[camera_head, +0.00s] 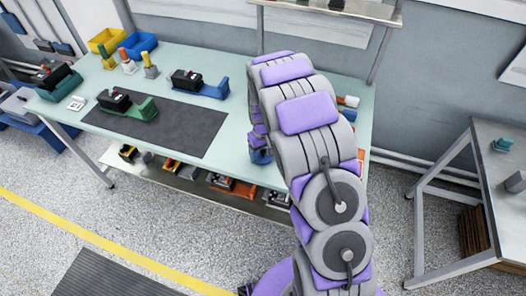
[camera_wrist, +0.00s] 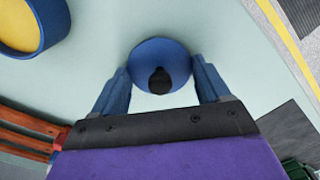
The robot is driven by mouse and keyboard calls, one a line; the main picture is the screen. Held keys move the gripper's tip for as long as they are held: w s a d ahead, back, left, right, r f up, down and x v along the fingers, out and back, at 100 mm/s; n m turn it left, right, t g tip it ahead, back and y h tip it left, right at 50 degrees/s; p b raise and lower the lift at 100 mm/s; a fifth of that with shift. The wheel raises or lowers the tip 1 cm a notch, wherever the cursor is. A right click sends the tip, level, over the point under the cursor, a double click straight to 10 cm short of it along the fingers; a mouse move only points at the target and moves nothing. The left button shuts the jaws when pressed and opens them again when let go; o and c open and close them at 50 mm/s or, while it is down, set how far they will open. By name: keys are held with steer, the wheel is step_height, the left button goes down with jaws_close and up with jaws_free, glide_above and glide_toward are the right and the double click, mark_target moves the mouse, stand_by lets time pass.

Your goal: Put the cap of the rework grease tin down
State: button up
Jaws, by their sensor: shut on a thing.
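The cap (camera_wrist: 150,50) is a round blue disc with a black knob. In the wrist view it sits between the two blue fingers of my gripper (camera_wrist: 160,68), which is shut on it. The open grease tin (camera_wrist: 62,22), blue-walled with yellow inside, stands at the upper left of that view, apart from the cap. The pale green bench top (camera_wrist: 95,45) lies below the cap; I cannot tell whether the cap touches it. In the head view my arm hides most of the gripper and the tin; a small blue part shows beside the arm near the bench's front edge.
A dark mat (camera_head: 190,132) carries a green holder (camera_head: 143,112) with a black device. A blue holder (camera_head: 214,91) stands behind it. Yellow (camera_head: 104,38) and blue (camera_head: 138,46) bins stand at the far left. An orange-brown object (camera_wrist: 30,122) lies lower left in the wrist view.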

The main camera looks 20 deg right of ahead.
mark_target(263, 150)
steer(key=o, duration=1)
steer(key=shift+f, duration=0.1)
step_height(263, 150, up, 12)
steer(key=p, duration=0.3)
steer(key=s+r, duration=0.8)
steer(key=s, duration=0.1)
steer(key=s+a+r+m+g, duration=0.1)
steer(key=s+r, duration=0.2)
steer(key=s, duration=1.1)
steer(key=s+a+r+m, duration=0.1)
steer(key=s+r, duration=0.3)
steer(key=s, duration=1.1)
steer(key=shift+s+r+g, duration=0.25)
steer(key=shift+g, duration=0.15)
